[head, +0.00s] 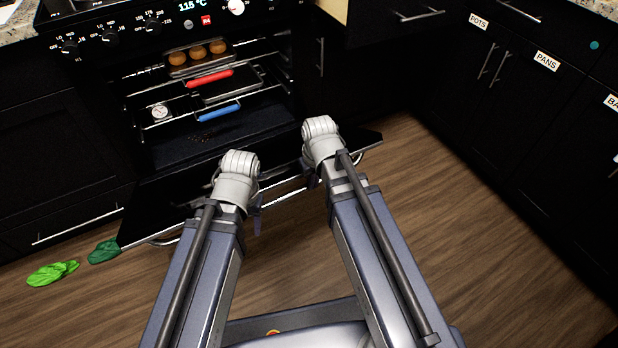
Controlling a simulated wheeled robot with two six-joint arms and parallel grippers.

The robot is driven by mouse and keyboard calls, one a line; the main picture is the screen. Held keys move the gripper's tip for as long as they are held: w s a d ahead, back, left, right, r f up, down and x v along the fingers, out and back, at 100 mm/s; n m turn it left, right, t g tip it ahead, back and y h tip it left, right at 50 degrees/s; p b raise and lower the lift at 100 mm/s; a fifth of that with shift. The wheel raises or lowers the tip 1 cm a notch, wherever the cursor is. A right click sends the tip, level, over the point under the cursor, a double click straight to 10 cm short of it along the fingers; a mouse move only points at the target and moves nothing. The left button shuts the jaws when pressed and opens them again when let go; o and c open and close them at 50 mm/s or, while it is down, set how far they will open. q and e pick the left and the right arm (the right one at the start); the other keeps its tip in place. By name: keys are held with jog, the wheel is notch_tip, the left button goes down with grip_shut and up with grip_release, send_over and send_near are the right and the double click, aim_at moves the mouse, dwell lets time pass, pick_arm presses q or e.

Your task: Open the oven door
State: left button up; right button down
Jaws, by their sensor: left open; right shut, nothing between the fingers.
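The black oven door (165,195) is folded down and open, in front of the lit oven cavity (215,140). Its metal handle (285,196) runs along the door's outer edge. My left gripper (257,214) is open at the handle, mostly hidden behind its wrist; I cannot tell whether it touches. My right gripper (311,174) is shut and empty above the door near the handle, largely hidden by its own arm.
Inside are a tray of brown round items (197,54), a red-handled rack (210,78), a blue-handled rack (220,113) and a dial thermometer (160,112). Green leaves (52,273) and a dark green item (104,251) lie on the wooden floor. Labelled black cabinets (540,100) stand right.

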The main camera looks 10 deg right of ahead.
jog(key=shift+s+f, duration=0.25)
jog(key=shift+f, duration=0.2)
jog(key=shift+r, duration=0.15)
notch_tip(320, 180, up, 8)
jog(key=s+p, duration=0.1)
jog(key=p, duration=0.7)
jog(key=s+a+g+h, duration=0.1)
jog(key=s+a+g, duration=0.1)
jog(key=s+a, duration=0.6)
notch_tip(320, 180, up, 29)
jog(key=p, duration=2.9)
jog(key=shift+s+d, duration=0.3)
jog(key=shift+d, duration=0.05)
